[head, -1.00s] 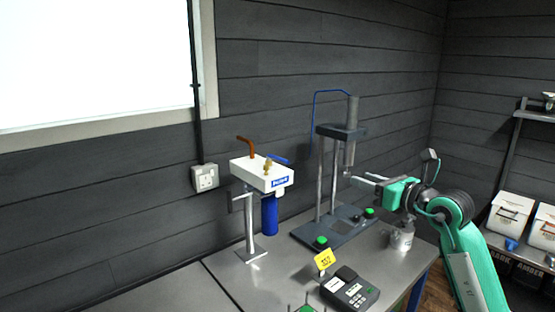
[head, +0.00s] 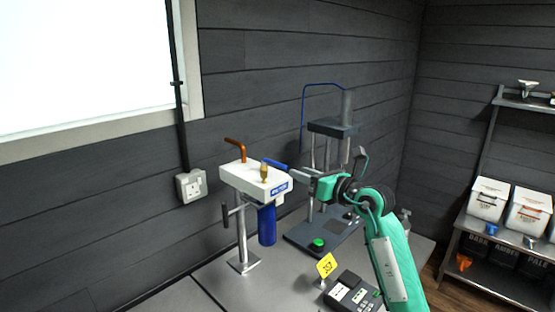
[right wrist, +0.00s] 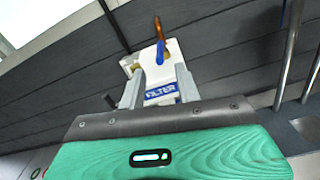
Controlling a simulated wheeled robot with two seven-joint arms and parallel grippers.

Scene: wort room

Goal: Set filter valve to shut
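The filter unit (head: 240,177) is a white box on a metal stand with a blue cartridge (head: 266,224) hanging below. A copper pipe (head: 236,145) and a brass fitting (head: 264,172) stand on it. Its valve has a blue lever (head: 275,164) pointing toward my right gripper (head: 293,171). In the right wrist view my right gripper (right wrist: 159,80) is open and empty, with the lever (right wrist: 160,52) and the FILTER label (right wrist: 161,91) showing between its fingers. The fingertips are close to the lever's end; I cannot tell if they touch. My left gripper is not in view.
A press-like stand (head: 333,130) with a green button (head: 318,244) is behind my right arm. A keypad device (head: 350,294) and yellow tag (head: 326,265) are at the bench front. A wall socket (head: 190,186) is left of the filter. Bins (head: 487,199) stand on the right shelf.

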